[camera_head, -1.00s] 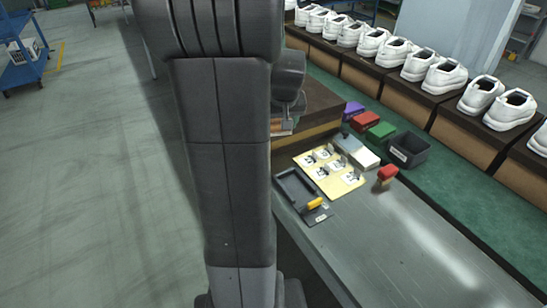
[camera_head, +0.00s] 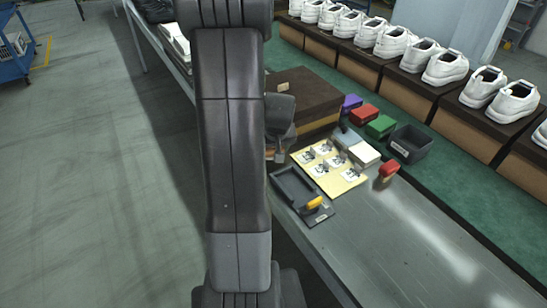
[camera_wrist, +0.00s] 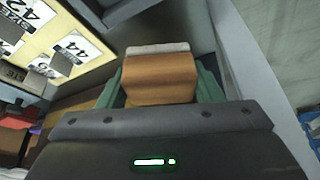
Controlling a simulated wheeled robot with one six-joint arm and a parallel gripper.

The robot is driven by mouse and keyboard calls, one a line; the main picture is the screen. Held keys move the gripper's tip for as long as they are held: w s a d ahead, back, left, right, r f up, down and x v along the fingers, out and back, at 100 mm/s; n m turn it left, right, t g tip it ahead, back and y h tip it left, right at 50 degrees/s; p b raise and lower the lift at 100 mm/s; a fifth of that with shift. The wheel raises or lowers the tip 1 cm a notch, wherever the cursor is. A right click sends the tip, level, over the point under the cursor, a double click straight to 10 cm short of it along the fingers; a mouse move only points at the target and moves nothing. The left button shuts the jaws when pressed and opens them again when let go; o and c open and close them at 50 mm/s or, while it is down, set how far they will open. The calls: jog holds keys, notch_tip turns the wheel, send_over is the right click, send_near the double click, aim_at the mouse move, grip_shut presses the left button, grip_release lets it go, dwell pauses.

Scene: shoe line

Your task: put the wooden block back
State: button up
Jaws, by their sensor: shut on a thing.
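The wooden block (camera_wrist: 160,78) is orange-brown with a pale far end. It sits between the green finger pads of my gripper (camera_wrist: 158,88) in the wrist view, and the gripper is shut on it. In the head view my arm hides the block and the fingers; only part of my wrist shows, close to the board and the black tray. The black tray (camera_head: 283,179) lies at the table's left edge, with a yellow-handled thing (camera_head: 314,202) at its near end. A yellow board (camera_head: 347,184) with number cards lies beside it and shows at upper left in the wrist view (camera_wrist: 82,73).
A red-topped block (camera_head: 389,169) stands right of the board. A dark open bin (camera_head: 409,144), green (camera_head: 380,126), red (camera_head: 364,114) and purple (camera_head: 351,102) boxes and a white box (camera_head: 363,153) stand behind. A brown carton (camera_head: 305,92) is at the back left. The front table is clear.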

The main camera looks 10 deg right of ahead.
jog(key=shift+f, duration=1.95)
jog(key=shift+f+b, duration=0.2)
jog(key=shift+b, duration=0.2)
jog(key=o, duration=0.9)
jog(key=shift+r, duration=0.2)
jog(key=shift+s+r, duration=0.1)
jog(key=shift+r, duration=0.15)
jog(key=p+v, duration=0.1)
jog(key=v, duration=1)
jog(key=shift+s+r, duration=0.1)
jog(key=shift+r, duration=0.15)
